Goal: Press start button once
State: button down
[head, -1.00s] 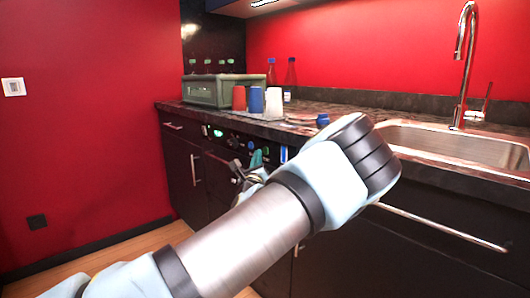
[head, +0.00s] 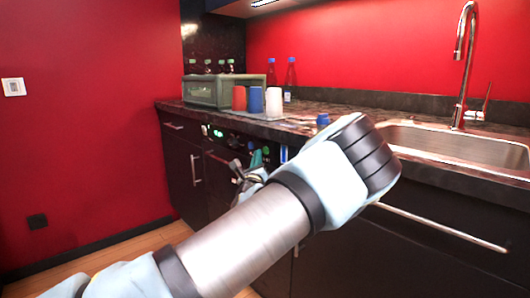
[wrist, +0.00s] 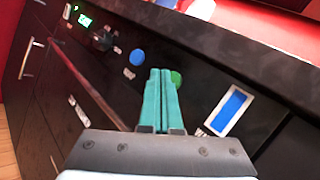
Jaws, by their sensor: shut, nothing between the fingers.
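The control panel on the dark cabinet front carries a round green button (wrist: 176,78) and a round blue button (wrist: 137,57). Small labels sit by them. Which one is the start button I cannot read. My gripper (wrist: 160,72) has its teal fingers shut together, with nothing between them. The fingertips lie just left of the green button in the wrist view and hide part of it. I cannot tell whether they touch it. In the head view my gripper (head: 257,158) is in front of the panel, partly hidden by my arm.
The panel also has a black knob (wrist: 103,40), a lit green display (wrist: 84,20) and a blue rectangle in a white frame (wrist: 230,108). The countertop overhangs above. Cups, including a red one (head: 239,98), a green-grey box (head: 203,91) and a sink (head: 455,145) are on top.

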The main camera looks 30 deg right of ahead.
jog(key=shift+d, duration=0.1)
jog(key=shift+d, duration=0.3)
jog(key=shift+w+d, duration=0.15)
jog(key=shift+d, duration=0.25)
dwell(0.9)
jog(key=shift+a, duration=0.1)
jog(key=shift+s+a, duration=0.2)
jog(key=shift+a, duration=0.5)
jog(key=shift+s+a, duration=0.25)
jog(key=shift+a, duration=1)
jog(key=shift+s+a, duration=0.25)
jog(key=shift+a, duration=0.95)
jog(key=shift+w, duration=0.1)
